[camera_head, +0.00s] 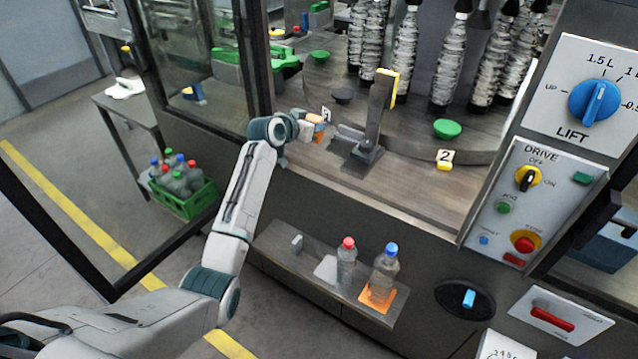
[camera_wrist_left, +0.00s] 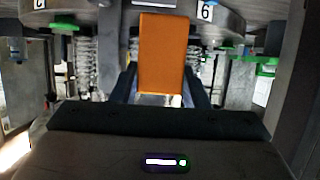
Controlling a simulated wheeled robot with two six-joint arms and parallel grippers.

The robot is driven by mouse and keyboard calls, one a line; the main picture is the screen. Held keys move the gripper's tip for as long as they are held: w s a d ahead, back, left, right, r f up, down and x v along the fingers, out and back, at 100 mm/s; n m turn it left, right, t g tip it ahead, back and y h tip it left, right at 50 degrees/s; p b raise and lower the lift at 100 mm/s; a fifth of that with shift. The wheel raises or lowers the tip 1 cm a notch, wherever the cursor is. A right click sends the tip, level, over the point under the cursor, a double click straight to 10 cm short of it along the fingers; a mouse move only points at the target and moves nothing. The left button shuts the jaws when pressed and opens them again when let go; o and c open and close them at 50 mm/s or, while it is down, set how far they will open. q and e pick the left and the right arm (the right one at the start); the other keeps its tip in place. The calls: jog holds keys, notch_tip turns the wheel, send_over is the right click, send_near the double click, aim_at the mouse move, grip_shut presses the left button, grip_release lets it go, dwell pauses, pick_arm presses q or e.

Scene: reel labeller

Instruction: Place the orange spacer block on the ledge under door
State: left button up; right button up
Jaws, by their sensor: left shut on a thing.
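My left gripper (camera_head: 316,128) reaches in through the open door of the machine, over the wooden deck near the grey post. It is shut on the orange spacer block (camera_wrist_left: 163,55), which stands up between the fingers in the left wrist view. In the head view only small orange parts of the block (camera_head: 319,137) show at the fingers. The ledge (camera_head: 272,236) runs below the door opening, lower than the gripper. It carries a red-capped bottle (camera_head: 347,262), a blue-capped bottle (camera_head: 384,272) on an orange square, a white square (camera_head: 326,268) and a small grey piece (camera_head: 297,242). My right gripper is out of view.
The grey post (camera_head: 373,115) stands right of the gripper. Behind it is a turntable with green pads (camera_head: 447,128) and wrapped bottles (camera_head: 404,50). The open glass door (camera_head: 195,60) stands left. A green crate of bottles (camera_head: 190,203) is at the left; a control panel (camera_head: 520,205) is right.

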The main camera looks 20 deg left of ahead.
pick_arm(q)
jog(key=s+d+f+n+y+b, duration=0.1)
jog(key=s+d+f+y+b, duration=0.15)
jog(key=s+f+b, duration=0.7)
jog(key=s+d+f+n+y+b, duration=0.1)
jog(key=s+d+f+b, duration=0.35)
jog(key=s, duration=0.85)
jog(key=w+d+f+m+h+b, duration=0.1)
jog(key=w+f+m+h+b, duration=0.15)
jog(key=w+f+b, duration=0.9)
jog(key=shift+n+h, duration=0.25)
jog(key=shift+h, duration=0.25)
jog(key=f, duration=0.6)
jog(key=s+f, duration=0.1)
jog(key=f, duration=0.6)
jog(key=f+b, duration=0.1)
jog(key=f, duration=0.5)
jog(key=shift+s+f, duration=0.2)
jog(key=shift+f, duration=0.2)
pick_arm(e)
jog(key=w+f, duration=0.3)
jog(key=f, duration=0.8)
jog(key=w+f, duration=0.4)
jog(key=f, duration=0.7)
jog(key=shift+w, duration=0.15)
pick_arm(q)
jog(key=shift+f, duration=0.1)
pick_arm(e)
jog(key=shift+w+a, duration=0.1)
